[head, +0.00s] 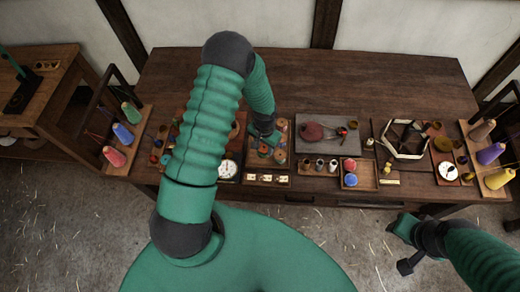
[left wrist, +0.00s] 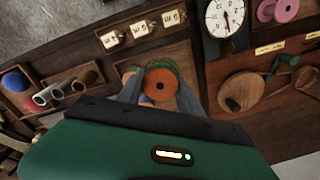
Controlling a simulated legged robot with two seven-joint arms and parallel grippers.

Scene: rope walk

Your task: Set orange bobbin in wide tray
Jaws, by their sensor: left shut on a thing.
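The orange bobbin (left wrist: 158,85), a round spool with a dark centre hole, sits between the two fingers of my left gripper (left wrist: 159,94) in the left wrist view. The fingers are shut on it. It is over or in a wooden tray (left wrist: 188,52) with several small items; the gap beneath is hard to judge. In the head view my left gripper (head: 264,137) is above this tray (head: 250,171), and my arm hides part of it. No label marks which tray is the wide one. My right gripper (head: 405,248) is beyond the table's front edge; its fingers are unclear.
A grey board (head: 310,148) with a dark red item lies right of the tray. A compartment box (head: 369,182) holds red and blue balls. A dial (head: 228,169) stands left. Thread cones (head: 122,136) stand at the left. The table's rear (head: 380,85) is clear.

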